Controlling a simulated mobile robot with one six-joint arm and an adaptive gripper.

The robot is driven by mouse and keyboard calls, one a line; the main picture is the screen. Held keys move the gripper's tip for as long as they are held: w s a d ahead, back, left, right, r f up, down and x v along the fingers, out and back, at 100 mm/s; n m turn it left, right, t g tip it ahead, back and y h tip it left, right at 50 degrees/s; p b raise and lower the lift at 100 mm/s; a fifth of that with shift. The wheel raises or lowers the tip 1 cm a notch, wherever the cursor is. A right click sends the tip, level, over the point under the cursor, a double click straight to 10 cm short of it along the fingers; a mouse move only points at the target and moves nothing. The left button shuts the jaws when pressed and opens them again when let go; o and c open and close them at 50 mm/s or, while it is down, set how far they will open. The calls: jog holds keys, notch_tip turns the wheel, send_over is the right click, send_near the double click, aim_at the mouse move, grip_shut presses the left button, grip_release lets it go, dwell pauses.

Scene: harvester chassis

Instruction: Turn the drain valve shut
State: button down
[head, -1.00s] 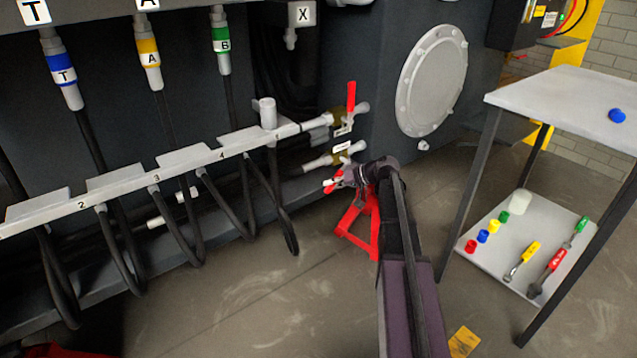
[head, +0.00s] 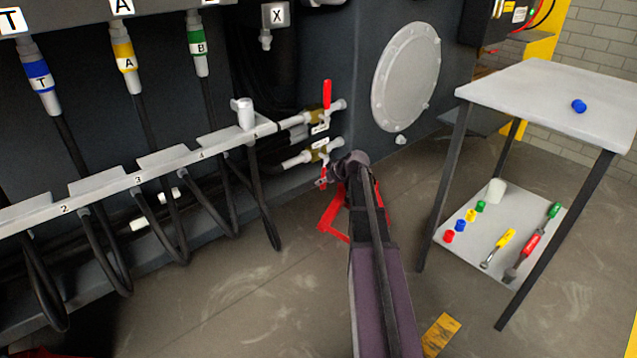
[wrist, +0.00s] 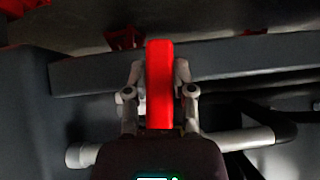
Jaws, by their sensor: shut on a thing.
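Two valves with brass-coloured bodies sit one above the other on the dark chassis wall. The lower valve (head: 318,151) has a red lever (head: 322,177), which points downward beside the end of my arm. In the wrist view the red lever (wrist: 160,85) stands between the two fingers of my gripper (wrist: 160,72), which is shut on it. In the head view my arm hides most of the gripper. The upper valve (head: 316,117) has its own red lever (head: 327,95) pointing up. The small tags by the valves are too small to read.
A grey pipe (wrist: 245,140) runs close to my gripper. A red frame (head: 334,218) stands on the floor by my arm. A table (head: 550,90) with a lower shelf of tools and caps stands at the right. Hoses hang from a numbered rail (head: 105,190) at the left.

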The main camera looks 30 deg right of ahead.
jog(key=shift+d+h, duration=0.4)
jog(key=shift+d, duration=0.2)
jog(key=shift+c, duration=2.3)
grip_release()
jog(key=shift+w, duration=0.15)
